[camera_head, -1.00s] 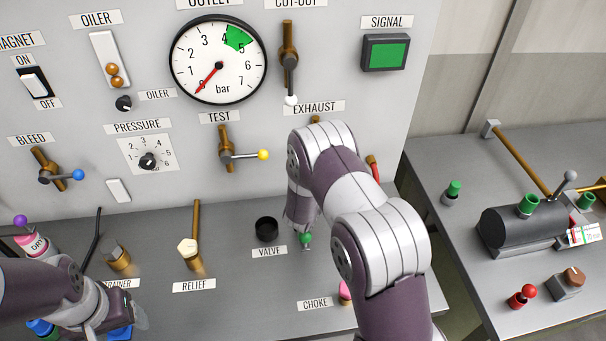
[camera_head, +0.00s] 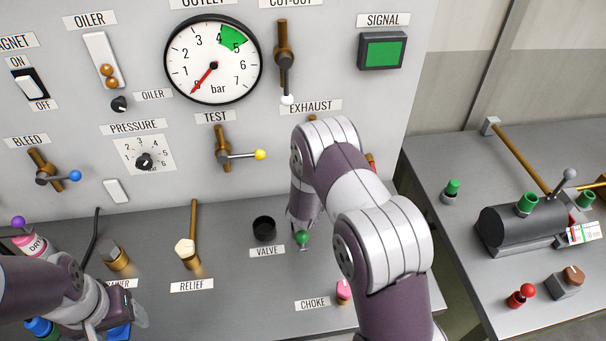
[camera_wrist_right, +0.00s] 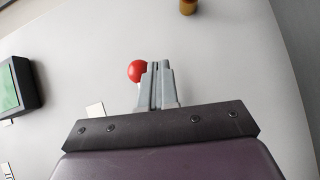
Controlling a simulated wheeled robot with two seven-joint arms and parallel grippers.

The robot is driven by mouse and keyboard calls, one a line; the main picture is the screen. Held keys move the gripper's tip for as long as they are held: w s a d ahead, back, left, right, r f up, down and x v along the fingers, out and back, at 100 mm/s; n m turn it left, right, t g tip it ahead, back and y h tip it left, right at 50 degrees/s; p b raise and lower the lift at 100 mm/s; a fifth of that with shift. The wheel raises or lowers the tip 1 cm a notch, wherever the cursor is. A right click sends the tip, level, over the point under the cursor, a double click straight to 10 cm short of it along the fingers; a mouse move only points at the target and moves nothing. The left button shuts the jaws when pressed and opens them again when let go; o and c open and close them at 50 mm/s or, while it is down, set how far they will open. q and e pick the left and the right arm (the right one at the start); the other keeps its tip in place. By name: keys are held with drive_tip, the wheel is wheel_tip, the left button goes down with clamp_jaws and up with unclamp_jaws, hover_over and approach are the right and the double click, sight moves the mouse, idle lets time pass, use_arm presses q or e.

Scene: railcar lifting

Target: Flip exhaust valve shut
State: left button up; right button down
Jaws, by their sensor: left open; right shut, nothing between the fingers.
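The EXHAUST label (camera_head: 310,107) is on the panel. The exhaust valve below it is mostly hidden behind my right arm; a bit of brass (camera_head: 312,118) and a small red part (camera_head: 371,160) show past the arm. In the right wrist view a red ball (camera_wrist_right: 136,71) sits just left of my right gripper (camera_wrist_right: 158,66), partly behind its fingers. The fingers are shut with nothing between them; I cannot tell whether they touch the ball. In the head view the right fingertips are hidden. My left gripper (camera_head: 138,312) is open at the lower left.
The TEST valve (camera_head: 224,150) with a yellow ball and the CUT-OUT valve (camera_head: 284,60) are nearby on the panel. A second bench (camera_head: 450,230) is at right.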

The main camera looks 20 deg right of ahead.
drive_tip(key=shift+d, duration=0.1)
drive_tip(key=b+v, duration=0.3)
drive_tip(key=v, duration=0.9)
drive_tip(key=shift+s+a, duration=0.2)
drive_tip(key=shift+a, duration=0.1)
